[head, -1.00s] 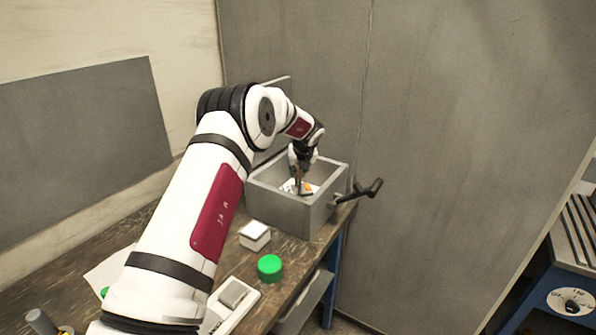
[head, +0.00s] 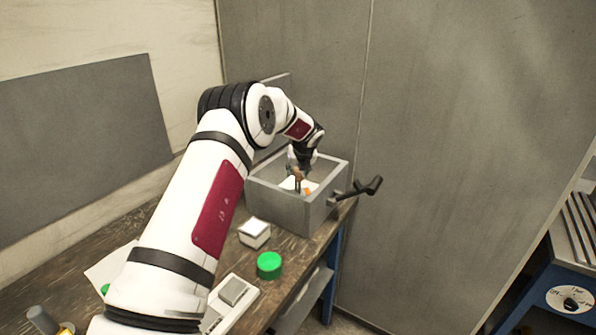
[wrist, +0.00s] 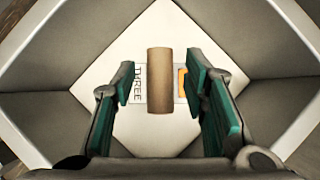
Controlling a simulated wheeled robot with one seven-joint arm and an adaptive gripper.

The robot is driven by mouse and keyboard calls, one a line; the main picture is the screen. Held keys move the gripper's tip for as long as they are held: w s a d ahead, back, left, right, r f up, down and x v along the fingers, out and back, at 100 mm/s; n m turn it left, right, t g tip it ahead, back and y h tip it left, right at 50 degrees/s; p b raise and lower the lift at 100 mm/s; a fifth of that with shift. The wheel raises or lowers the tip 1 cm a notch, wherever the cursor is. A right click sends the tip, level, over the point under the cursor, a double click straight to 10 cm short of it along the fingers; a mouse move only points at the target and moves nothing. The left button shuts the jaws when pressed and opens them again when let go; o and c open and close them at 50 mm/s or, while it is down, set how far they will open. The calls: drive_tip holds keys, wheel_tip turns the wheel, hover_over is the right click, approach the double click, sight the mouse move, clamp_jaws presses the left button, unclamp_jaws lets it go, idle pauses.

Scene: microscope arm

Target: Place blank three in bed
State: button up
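Between my fingertips in the wrist view is a brown cylinder (wrist: 159,80), which looks like the blank. My gripper (wrist: 162,88) is open around the cylinder, with gaps at both teal pads. In the head view, my gripper (head: 299,180) reaches down into a grey open-topped box (head: 280,208) holding the white plate.
A black crank handle (head: 360,188) sticks out from the box's right side. A small white box (head: 254,232), a green round cap (head: 269,265) and a pale device (head: 236,297) stand nearer on the wooden bench. A grey wall panel (head: 450,150) stands close behind.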

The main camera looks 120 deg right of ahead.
drive_tip(key=shift+r, duration=0.25)
drive_tip(key=b+v, duration=0.2)
drive_tip(key=v, duration=1)
drive_tip(key=shift+r, duration=0.35)
